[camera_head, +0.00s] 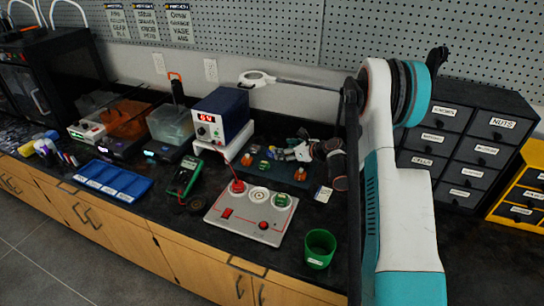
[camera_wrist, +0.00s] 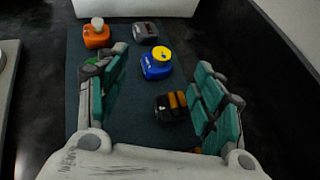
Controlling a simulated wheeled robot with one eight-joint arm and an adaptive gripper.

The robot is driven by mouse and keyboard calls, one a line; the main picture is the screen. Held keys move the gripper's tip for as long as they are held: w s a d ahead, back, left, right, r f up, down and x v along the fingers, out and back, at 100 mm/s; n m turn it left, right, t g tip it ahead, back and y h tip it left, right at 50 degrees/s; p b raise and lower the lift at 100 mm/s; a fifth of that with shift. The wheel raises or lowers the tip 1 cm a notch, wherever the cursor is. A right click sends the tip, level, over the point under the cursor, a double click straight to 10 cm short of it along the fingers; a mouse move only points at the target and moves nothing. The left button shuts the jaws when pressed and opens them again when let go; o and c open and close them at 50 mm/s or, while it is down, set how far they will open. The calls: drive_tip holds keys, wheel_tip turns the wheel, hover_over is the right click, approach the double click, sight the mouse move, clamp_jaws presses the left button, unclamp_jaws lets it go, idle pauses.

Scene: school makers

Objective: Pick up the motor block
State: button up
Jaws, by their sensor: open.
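In the wrist view, my gripper (camera_wrist: 162,66) is open and empty above a dark mat (camera_wrist: 140,90) that holds several small blocks. A blue block with a round yellow top (camera_wrist: 157,64) lies between the fingertips. A dark block with copper-orange cylinders (camera_wrist: 172,106) lies closer to the palm, near the right finger. No label marks the motor block, so I cannot tell for certain which it is. In the head view, my gripper (camera_head: 300,152) hangs over the back of the mat and hides some blocks.
An orange block (camera_wrist: 97,35) and a grey block (camera_wrist: 145,32) lie at the mat's far end. A green block is partly hidden by the left finger. A pale board (camera_head: 225,212) with sockets, a green cup (camera_head: 320,246) and a blue-white power supply (camera_head: 220,115) stand around the mat.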

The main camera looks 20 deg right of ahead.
drive_tip(key=shift+b+x, duration=1.25)
drive_tip(key=shift+x, duration=2.25)
drive_tip(key=shift+s, duration=0.1)
drive_tip(key=shift+c, duration=0.2)
drive_tip(key=c, duration=1.1)
